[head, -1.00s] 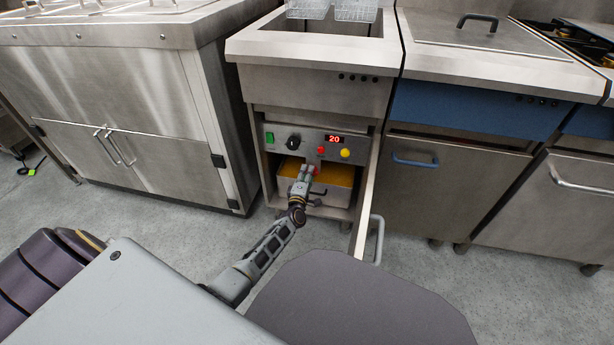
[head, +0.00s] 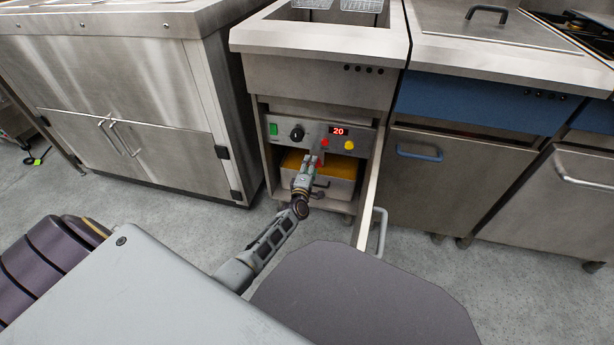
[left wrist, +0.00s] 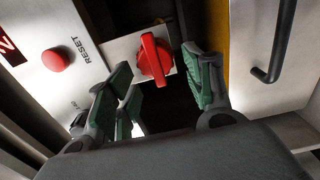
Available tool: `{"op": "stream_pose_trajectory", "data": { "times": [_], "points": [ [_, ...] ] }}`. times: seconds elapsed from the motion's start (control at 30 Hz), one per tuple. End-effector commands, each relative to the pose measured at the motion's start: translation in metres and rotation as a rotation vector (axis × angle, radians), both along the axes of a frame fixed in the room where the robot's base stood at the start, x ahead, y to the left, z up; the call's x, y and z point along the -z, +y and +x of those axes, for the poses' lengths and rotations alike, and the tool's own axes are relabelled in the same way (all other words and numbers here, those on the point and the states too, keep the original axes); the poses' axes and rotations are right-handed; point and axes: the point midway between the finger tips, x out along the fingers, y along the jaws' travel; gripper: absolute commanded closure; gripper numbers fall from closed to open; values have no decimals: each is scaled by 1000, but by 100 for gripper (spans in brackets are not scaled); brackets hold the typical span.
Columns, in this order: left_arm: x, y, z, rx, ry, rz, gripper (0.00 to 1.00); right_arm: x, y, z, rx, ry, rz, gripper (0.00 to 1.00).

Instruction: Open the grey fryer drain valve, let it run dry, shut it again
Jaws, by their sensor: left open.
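The grey fryer (head: 315,75) stands in the middle of the head view with its lower door (head: 369,190) swung open. In the left wrist view, its drain valve has a red handle (left wrist: 153,60) on a pale plate below the panel. My left gripper (head: 311,161) reaches into the open cabinet. In the left wrist view, its green-padded fingers (left wrist: 158,62) are open, one on each side of the red handle. I cannot tell whether they touch it. A metal pan (head: 338,187) holding yellow oil (head: 341,168) sits beneath. My right gripper is out of view.
The control panel above has a green switch (head: 273,129), a dark knob (head: 297,134), a display reading 20 (head: 339,131) and a yellow button (head: 349,146). In the left wrist view, a red RESET button (left wrist: 56,59) is near the valve. A steel cabinet (head: 135,130) stands to the left.

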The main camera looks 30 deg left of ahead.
Motion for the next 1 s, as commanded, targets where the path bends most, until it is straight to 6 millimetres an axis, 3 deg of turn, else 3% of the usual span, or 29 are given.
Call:
{"op": "stream_pose_trajectory", "data": {
  "times": [0.27,1.0],
  "points": [
    [1,-4,-12,1,1,-1,48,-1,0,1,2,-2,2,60],
    [1,-18,-73,-1,2,-1,48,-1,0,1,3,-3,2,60]
  ]
}}
